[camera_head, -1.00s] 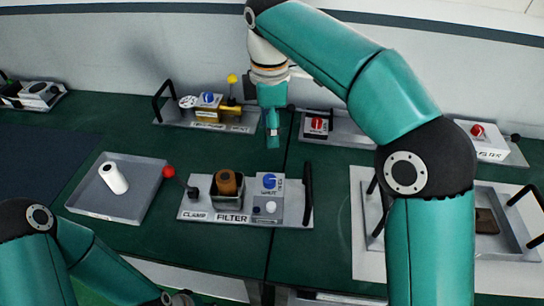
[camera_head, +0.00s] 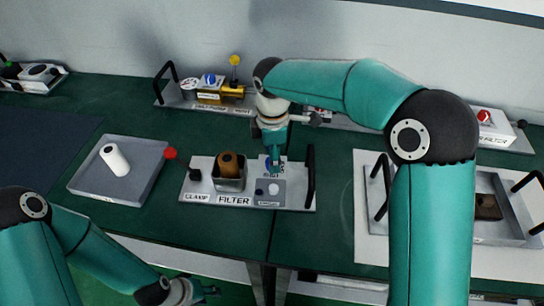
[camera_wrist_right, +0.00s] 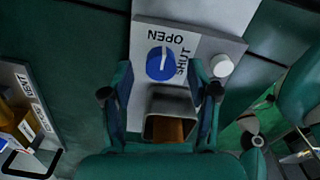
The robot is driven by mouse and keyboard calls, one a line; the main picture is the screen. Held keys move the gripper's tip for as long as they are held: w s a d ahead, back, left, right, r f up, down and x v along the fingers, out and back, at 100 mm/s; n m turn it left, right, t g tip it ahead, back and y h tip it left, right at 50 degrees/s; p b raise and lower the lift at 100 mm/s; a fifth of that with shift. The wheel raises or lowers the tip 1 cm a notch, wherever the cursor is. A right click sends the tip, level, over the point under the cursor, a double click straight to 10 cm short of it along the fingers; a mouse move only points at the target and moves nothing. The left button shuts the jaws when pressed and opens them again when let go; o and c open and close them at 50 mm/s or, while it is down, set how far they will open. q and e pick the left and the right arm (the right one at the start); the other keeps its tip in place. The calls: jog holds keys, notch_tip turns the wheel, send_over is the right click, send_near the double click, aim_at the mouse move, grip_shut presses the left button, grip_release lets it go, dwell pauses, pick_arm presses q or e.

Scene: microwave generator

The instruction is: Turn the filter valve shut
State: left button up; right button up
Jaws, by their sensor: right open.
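The filter valve is a blue round knob (camera_wrist_right: 160,65) on a light panel marked OPEN and SHUT. In the wrist view its white mark points toward the OPEN lettering. In the head view the knob (camera_head: 268,163) is partly hidden by my right gripper (camera_head: 274,166). The right gripper also shows in the wrist view (camera_wrist_right: 161,80), open, its fingers on either side of the knob in the picture. I cannot tell whether they touch it. My left gripper (camera_head: 207,291) is low at the table's front edge, away from the valve; its jaws are unclear.
The filter unit (camera_head: 234,200) also carries a brown cylinder (camera_head: 229,162) in a metal cup, a red-tipped clamp lever (camera_head: 171,153) and a black handle (camera_head: 311,176). A grey tray (camera_head: 90,184) with a white roll stands left. Another unit (camera_head: 174,97) stands behind.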

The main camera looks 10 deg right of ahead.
jog(key=shift+f, duration=0.7)
grip_shut()
